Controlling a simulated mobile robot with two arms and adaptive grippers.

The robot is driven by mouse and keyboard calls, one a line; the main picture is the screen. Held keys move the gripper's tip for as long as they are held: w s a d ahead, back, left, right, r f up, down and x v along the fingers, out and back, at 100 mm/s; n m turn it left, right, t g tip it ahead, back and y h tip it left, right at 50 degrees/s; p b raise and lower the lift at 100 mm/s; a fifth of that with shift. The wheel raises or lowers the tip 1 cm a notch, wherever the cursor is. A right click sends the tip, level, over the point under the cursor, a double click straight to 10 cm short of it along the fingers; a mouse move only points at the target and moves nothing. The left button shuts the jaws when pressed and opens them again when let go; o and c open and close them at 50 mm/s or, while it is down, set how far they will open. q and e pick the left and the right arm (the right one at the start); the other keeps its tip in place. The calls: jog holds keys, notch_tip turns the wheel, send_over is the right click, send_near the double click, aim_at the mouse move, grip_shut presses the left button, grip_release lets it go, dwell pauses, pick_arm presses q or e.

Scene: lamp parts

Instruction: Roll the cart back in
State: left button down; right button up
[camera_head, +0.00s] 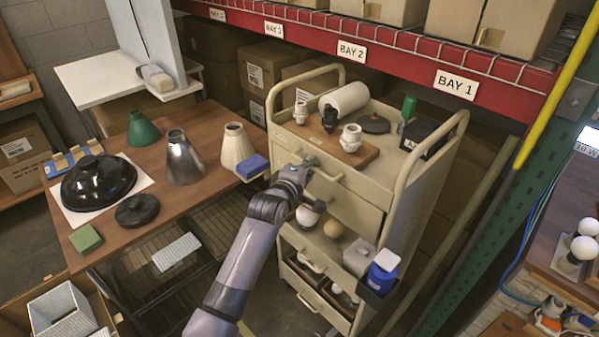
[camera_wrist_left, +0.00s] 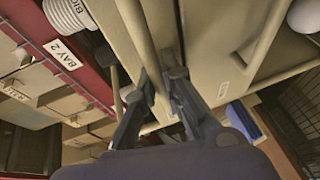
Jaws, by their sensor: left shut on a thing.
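The beige cart (camera_head: 392,195) stands in the middle, angled, partly clear of the red shelf bay behind it. It has tall looped push rails, an upper drawer with a bar handle (camera_head: 327,174), an open shelf and lower drawers. My left gripper (camera_head: 306,164) is at the cart's front, near the left end of that handle. In the left wrist view, my left gripper (camera_wrist_left: 157,92) has its fingers around a beige bar of the cart (camera_wrist_left: 140,35); it seems to be the drawer handle. My right gripper is out of view.
On the cart top are a wooden board (camera_head: 358,155) with sockets, a white roll (camera_head: 346,98) and a black box (camera_head: 427,137). A wooden table (camera_head: 128,235) with lampshades stands left, a green rack post (camera_head: 478,238) right.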

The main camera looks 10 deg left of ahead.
pick_arm(q)
jog(key=shift+w+d, duration=0.45)
jog(key=shift+w, duration=0.15)
jog(key=shift+r, duration=0.15)
jog(key=c, duration=2)
grip_release()
jog(key=shift+w+d, duration=0.1)
jog(key=shift+o, duration=0.2)
jog(key=v, duration=1.2)
